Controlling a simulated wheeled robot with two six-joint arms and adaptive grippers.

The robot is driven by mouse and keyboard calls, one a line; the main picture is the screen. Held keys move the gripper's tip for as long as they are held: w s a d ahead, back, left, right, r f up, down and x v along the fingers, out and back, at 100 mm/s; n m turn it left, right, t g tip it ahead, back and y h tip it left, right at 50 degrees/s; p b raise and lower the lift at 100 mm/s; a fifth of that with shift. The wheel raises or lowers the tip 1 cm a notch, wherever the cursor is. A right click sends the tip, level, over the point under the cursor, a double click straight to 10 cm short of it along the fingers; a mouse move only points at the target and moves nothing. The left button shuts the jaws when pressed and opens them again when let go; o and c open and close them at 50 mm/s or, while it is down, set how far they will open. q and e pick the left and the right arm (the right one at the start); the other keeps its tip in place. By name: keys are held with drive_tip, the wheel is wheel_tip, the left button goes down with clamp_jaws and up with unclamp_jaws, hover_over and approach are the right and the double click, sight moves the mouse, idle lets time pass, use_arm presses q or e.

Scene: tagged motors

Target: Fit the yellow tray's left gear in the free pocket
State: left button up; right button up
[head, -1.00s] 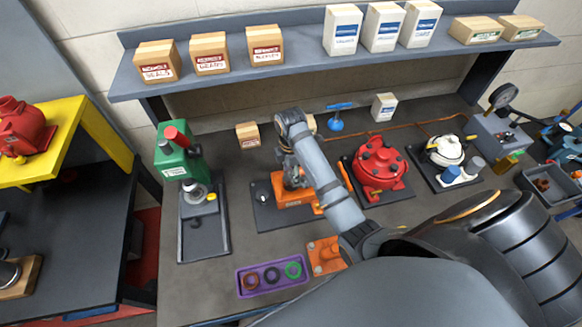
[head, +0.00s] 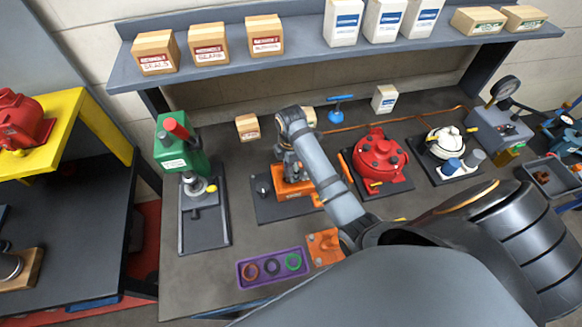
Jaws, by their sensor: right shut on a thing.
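My right gripper (head: 287,168) is over the orange motor unit (head: 292,189) on its dark base plate, seen from above and behind its wrist. It is shut on a small part that its fingers and wrist hide, so I cannot tell what the part is or whether it touches the unit. No yellow tray shows. A purple tray (head: 243,281) at the bench's front edge holds a brown-red ring (head: 249,271), a dark ring (head: 272,267) and a green ring (head: 293,262). No free pocket can be made out. My left gripper is not in view.
A green press (head: 181,150) stands left of the orange unit. A red motor (head: 379,158) and a white motor (head: 446,143) stand to its right. An orange block (head: 323,247) sits beside the purple tray. A shelf (head: 300,47) with boxes runs above the bench.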

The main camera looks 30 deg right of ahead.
drive_tip(key=shift+f, duration=1)
idle(2.5)
drive_tip(key=shift+r, duration=0.25)
idle(0.4)
drive_tip(key=o, duration=1.5)
drive_tip(key=shift+c, duration=0.2)
drive_tip(key=shift+r, duration=2.95)
